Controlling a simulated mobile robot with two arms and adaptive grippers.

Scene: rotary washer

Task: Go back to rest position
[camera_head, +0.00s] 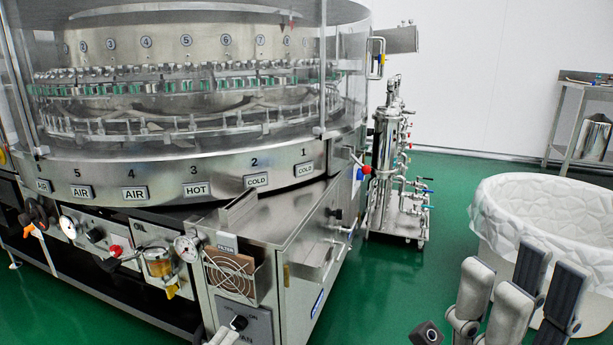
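My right gripper (518,290) is at the bottom right, in front of the white-lined bin. Its grey links and dark fingertips point upward. The fingers stand apart with nothing between them. At the bottom edge left of centre, a small grey tip, which looks like part of my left gripper (218,338), covers some of the lettering on the machine's lower panel. Too little of it shows to tell its state.
The large rotary washer (228,172) fills the left, with knobs, gauges and a filter box (229,272) on its front. A steel pipe unit (388,165) stands behind it. The lined bin (500,215) is at right. Green floor (385,285) is clear between washer and bin.

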